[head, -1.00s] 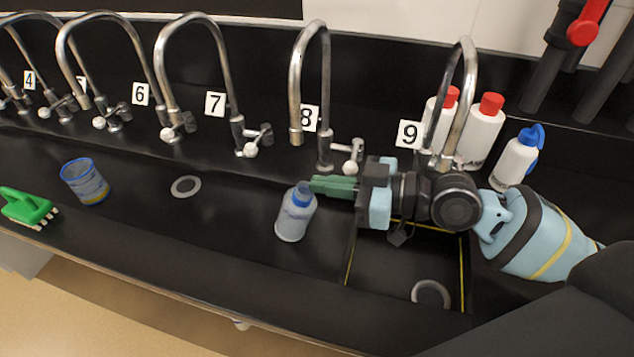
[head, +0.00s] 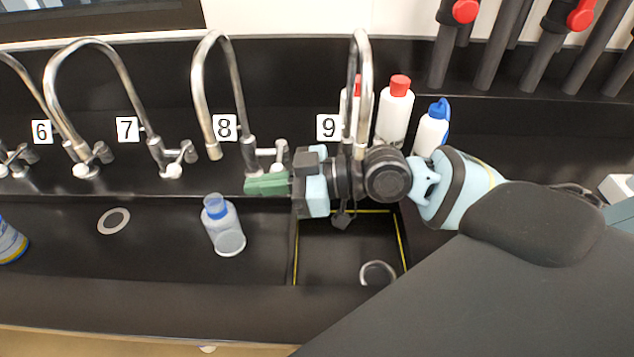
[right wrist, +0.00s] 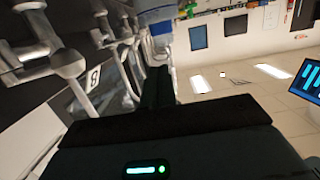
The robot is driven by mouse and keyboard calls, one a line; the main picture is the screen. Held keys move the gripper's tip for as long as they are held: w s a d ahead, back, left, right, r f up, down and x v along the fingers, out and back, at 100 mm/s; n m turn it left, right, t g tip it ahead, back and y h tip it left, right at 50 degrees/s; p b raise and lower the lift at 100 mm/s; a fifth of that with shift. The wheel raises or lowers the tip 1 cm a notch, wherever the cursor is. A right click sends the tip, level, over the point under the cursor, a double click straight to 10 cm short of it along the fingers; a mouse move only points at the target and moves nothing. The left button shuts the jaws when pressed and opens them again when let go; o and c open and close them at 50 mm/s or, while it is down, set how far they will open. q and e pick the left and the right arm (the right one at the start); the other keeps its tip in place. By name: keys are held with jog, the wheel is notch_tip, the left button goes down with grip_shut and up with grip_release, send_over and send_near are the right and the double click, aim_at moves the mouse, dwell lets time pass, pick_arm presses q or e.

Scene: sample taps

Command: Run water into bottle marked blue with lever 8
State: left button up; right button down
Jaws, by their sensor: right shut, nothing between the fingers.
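The clear bottle marked blue (head: 228,236) stands upright in the black sink trough, with a blue band at its neck. The spout of tap 8 (head: 213,150) hangs above and behind it in the head view. Lever 8 (head: 272,152) is the silver handle right of the tap's post, by the label 8 (head: 224,127). My right gripper (head: 250,185), with green fingers, is shut and empty. It is just below lever 8 in the picture and right of the bottle's neck, apart from the bottle. I cannot tell if it touches the lever. My left gripper is out of view.
Taps 6, 7 and 9 stand along the same bench. White bottles with red caps (head: 394,110) and one with a blue cap (head: 432,130) stand behind my right wrist. A yellow-edged basin (head: 330,262) lies below my right arm. Another blue-marked container (head: 10,243) is at the left edge.

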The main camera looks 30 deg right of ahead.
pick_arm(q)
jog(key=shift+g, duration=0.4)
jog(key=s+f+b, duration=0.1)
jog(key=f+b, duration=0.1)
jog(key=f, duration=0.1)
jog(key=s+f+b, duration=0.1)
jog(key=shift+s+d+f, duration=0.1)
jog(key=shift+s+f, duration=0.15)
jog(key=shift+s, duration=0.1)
pick_arm(e)
jog(key=f+v, duration=0.1)
jog(key=v, duration=0.9)
jog(key=shift+s+d+f, duration=0.15)
jog(key=shift+s+f, duration=0.2)
jog(key=shift+f, duration=0.05)
